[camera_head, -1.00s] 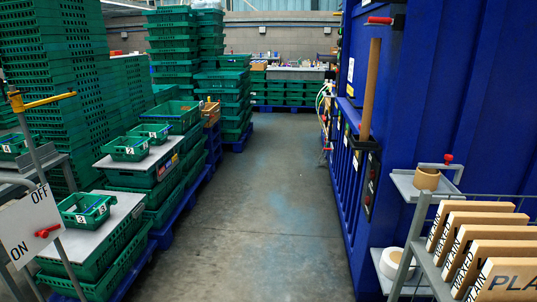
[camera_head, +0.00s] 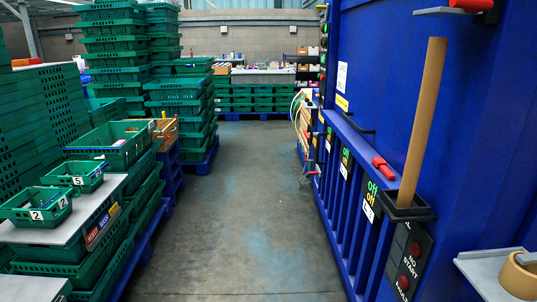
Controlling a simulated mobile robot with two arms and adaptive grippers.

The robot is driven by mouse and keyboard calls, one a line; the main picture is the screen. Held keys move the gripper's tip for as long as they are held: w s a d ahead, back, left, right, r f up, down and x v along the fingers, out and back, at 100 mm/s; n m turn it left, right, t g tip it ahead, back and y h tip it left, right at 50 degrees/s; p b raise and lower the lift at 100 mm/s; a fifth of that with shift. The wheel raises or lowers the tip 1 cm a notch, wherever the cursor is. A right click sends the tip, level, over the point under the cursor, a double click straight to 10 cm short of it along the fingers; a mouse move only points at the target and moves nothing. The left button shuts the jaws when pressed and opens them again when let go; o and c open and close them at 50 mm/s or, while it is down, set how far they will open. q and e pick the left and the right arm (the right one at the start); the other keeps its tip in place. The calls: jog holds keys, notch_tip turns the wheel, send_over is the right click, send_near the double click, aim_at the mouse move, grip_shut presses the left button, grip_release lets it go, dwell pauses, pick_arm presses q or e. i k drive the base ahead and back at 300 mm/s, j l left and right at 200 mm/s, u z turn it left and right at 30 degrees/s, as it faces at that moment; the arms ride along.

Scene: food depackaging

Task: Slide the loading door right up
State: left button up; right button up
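A large blue machine (camera_head: 465,120) with ribbed sides fills the right of the head view. A red handle (camera_head: 383,168) sits on its side ledge, beside a long brown cardboard tube (camera_head: 424,120) standing in a black holder (camera_head: 404,207). Another red handle (camera_head: 471,5) shows at the top right edge, cut off by the frame. I cannot tell which part of the machine is the loading door, or how far up it stands. Neither of my grippers is in view.
Open concrete floor (camera_head: 235,220) runs ahead between the machine and stacked green crates (camera_head: 60,268) on the left. A grey shelf (camera_head: 482,272) with a tape roll (camera_head: 519,277) juts out at lower right. A dark panel (camera_head: 407,262) has red buttons.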

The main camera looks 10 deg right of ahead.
aim_at(383, 48)
jog(key=i+j+z, duration=0.2)
jog(key=i+z, duration=0.2)
jog(key=i+j+z, duration=0.4)
jog(key=i, duration=0.15)
jog(key=i+j+z, duration=0.35)
jog(key=i+j, duration=0.2)
jog(key=i, duration=0.2)
jog(key=i+j, duration=0.15)
jog(key=i, duration=0.3)
